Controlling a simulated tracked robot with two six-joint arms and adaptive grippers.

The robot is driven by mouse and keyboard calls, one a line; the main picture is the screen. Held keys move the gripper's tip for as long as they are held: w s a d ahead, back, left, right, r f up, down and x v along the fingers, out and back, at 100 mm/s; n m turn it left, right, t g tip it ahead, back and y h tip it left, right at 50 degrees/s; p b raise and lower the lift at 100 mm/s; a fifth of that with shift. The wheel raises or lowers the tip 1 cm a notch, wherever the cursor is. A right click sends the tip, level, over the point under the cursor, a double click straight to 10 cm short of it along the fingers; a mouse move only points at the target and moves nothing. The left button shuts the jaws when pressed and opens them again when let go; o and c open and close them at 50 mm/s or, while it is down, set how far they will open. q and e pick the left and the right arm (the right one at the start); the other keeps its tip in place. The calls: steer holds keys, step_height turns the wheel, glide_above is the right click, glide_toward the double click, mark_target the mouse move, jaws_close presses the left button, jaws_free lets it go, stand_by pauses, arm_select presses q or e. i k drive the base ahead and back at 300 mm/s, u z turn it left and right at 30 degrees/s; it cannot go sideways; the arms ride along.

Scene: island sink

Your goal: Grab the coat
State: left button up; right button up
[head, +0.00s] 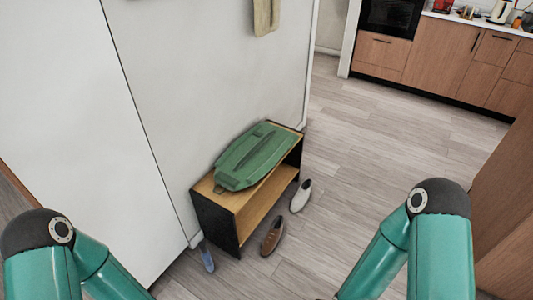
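A green folded item (254,155) lies on top of a low wooden bench (238,202) against the white wall; I cannot tell whether it is a coat or a bag. A beige item (266,16) hangs on the wall at the top edge, cut off by the frame, so I cannot tell what it is. My two teal arms come in at the lower left and lower right. Both grippers are outside the picture.
A white shoe (301,195) and a brown shoe (272,236) stand on the floor beside the bench, and a blue object (207,259) is near its left end. Wooden kitchen cabinets (440,60) are at the back right. The wooden floor between is clear.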

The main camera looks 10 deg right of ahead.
mark_target(254, 154)
steer(key=u, duration=1.3)
steer(key=i, duration=0.15)
steer(key=z, duration=3.1)
steer(key=i, duration=1.95)
steer(key=z, duration=1.15)
steer(key=i, duration=0.2)
steer(key=u, duration=4.15)
steer(key=i, duration=0.35)
steer(key=u, duration=0.8)
